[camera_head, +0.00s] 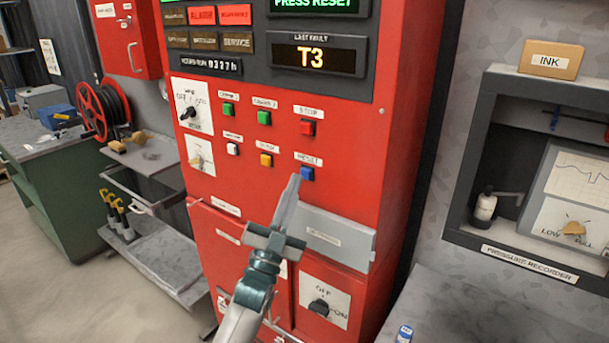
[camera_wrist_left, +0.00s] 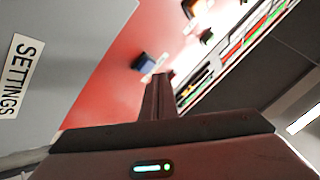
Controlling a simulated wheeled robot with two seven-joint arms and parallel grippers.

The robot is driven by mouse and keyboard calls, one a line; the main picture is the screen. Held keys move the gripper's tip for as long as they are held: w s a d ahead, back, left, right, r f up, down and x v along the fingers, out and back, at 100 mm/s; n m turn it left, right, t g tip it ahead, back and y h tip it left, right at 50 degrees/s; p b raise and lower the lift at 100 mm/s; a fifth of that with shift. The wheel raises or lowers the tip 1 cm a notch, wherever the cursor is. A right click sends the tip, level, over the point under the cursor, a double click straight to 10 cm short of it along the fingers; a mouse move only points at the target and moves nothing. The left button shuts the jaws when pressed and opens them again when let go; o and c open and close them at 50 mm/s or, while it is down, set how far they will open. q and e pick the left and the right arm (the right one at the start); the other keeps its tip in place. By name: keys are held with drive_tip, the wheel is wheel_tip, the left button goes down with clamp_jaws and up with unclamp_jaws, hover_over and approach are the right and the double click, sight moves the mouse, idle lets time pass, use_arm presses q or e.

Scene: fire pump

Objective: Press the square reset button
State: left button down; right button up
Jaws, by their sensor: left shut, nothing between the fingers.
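The blue square reset button (camera_head: 307,173) sits on the red panel (camera_head: 352,160), under a label reading RESET. It also shows in the left wrist view (camera_wrist_left: 143,64), a little beyond and left of the fingertips. My left gripper (camera_head: 294,179) is shut and empty, its tips just left of and slightly below the blue button in the head view. In the left wrist view its closed fingers (camera_wrist_left: 157,80) point toward the red panel. I cannot tell whether the tips touch the panel; a small gap to the button shows. My right gripper is not in view.
Red (camera_head: 307,128), yellow (camera_head: 266,160), white (camera_head: 232,149) and green buttons surround the blue one. A grey flap (camera_head: 325,240) projects below it. The display (camera_head: 317,57) reads T3, with PRESS RESET above. A recorder cabinet (camera_head: 470,150) stands right.

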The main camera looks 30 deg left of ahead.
use_arm(q)
drive_tip(key=shift+w+d, duration=0.1)
drive_tip(key=shift+w, duration=0.85)
idle(1.6)
drive_tip(key=shift+s, duration=0.95)
drive_tip(key=s, duration=0.3)
drive_tip(key=s+p, duration=0.1)
drive_tip(key=s, duration=0.1)
drive_tip(key=shift+a, duration=0.25)
idle(0.4)
drive_tip(key=shift+w+f, duration=0.1)
idle(0.7)
